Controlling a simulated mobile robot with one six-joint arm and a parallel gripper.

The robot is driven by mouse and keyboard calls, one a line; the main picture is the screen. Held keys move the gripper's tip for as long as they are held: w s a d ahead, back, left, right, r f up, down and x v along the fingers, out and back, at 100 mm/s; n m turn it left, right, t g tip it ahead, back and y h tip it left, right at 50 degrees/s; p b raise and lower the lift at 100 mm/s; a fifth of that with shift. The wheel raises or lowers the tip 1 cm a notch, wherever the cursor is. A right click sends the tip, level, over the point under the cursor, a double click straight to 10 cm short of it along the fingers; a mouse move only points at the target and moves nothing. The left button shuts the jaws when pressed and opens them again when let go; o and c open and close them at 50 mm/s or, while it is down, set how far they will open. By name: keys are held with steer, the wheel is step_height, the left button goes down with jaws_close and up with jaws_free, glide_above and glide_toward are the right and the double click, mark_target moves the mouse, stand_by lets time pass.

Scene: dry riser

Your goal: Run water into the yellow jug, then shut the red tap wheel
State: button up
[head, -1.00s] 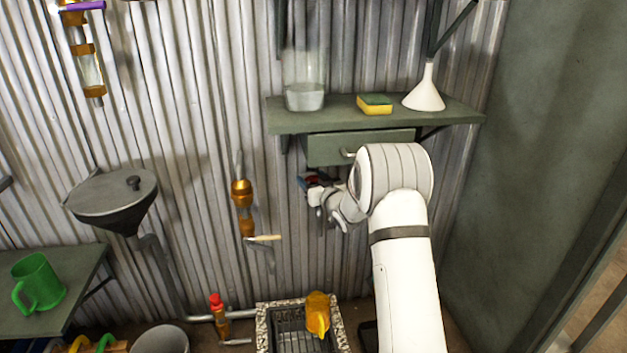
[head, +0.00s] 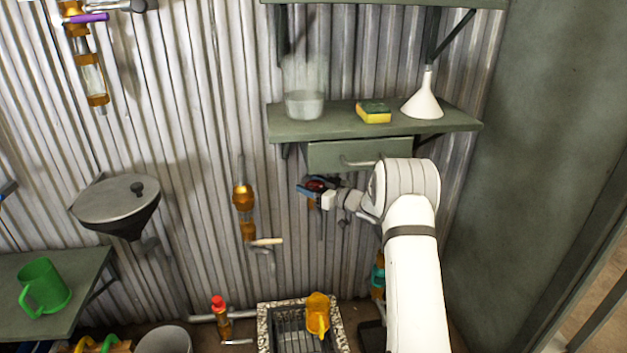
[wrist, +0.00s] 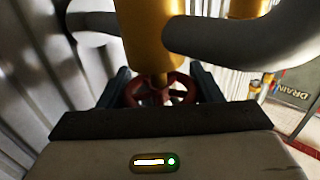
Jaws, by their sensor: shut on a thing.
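The red tap wheel (head: 318,184) is on the wall below the drawer. In the wrist view the red wheel (wrist: 150,92) sits between my two fingers, under a brass tap body (wrist: 150,35). My gripper (head: 312,188) is shut on the wheel; its fingers and palm hide part of the rim. The yellow jug (head: 318,312) stands on the grated stone-edged basin (head: 263,325), below the tap. I cannot see into the jug, and no stream of water is clear to see.
A shelf (head: 300,122) holds a glass jar (head: 305,104), a sponge (head: 373,113) and a white funnel (head: 424,100). A drawer (head: 330,155) is just above my wrist. A brass valve with a lever (head: 245,200) is to the left. A red-topped valve (head: 219,308) stands beside the basin.

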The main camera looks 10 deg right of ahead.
steer(key=n+g+y+p, duration=0.1)
steer(key=n+g+y, duration=0.2)
steer(key=g, duration=0.1)
steer(key=shift+s, duration=0.1)
steer(key=shift+s+a+n+g+y+p, duration=0.15)
steer(key=shift+n+g+y, duration=0.2)
steer(key=shift+n+g, duration=0.35)
steer(key=shift+n+g+y+p, duration=0.15)
steer(key=shift+n+g+y, duration=0.3)
steer(key=shift+g, duration=0.45)
steer(key=o, duration=1)
steer(key=p+v, duration=0.1)
steer(key=v, duration=0.6)
steer(key=shift+s+d, duration=0.15)
steer(key=shift+d, duration=0.25)
